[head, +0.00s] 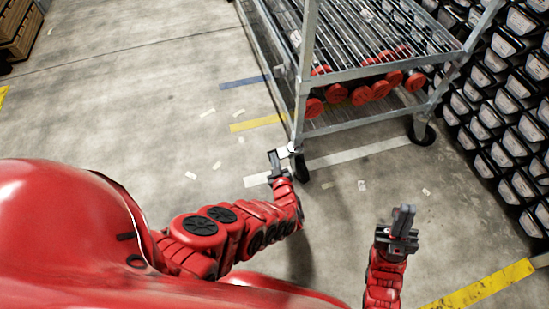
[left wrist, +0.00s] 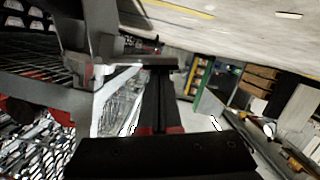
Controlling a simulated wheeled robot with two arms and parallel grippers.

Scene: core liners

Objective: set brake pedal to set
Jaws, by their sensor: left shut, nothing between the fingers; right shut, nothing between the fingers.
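A grey metal rack cart (head: 300,100) stands on wheels at the top centre of the head view. At its near corner, just above the caster (head: 300,168), a small pale flat piece (head: 285,152) juts out that may be the brake pedal. My left gripper (head: 273,160) is shut and empty right beside this piece; I cannot tell whether they touch. In the left wrist view the shut fingers (left wrist: 159,100) point at a grey flat bar beside the cart's corner post (left wrist: 88,35). The pedal's position is unclear. My right gripper (head: 404,215) is shut and empty, over open floor.
Red round-ended cylinders (head: 360,95) lie on the cart's lower shelf. A dark rack of stacked trays (head: 500,110) stands at the right. Wooden crates (head: 18,30) are at the top left. The concrete floor at the left is clear, with paper scraps and painted stripes (head: 258,123).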

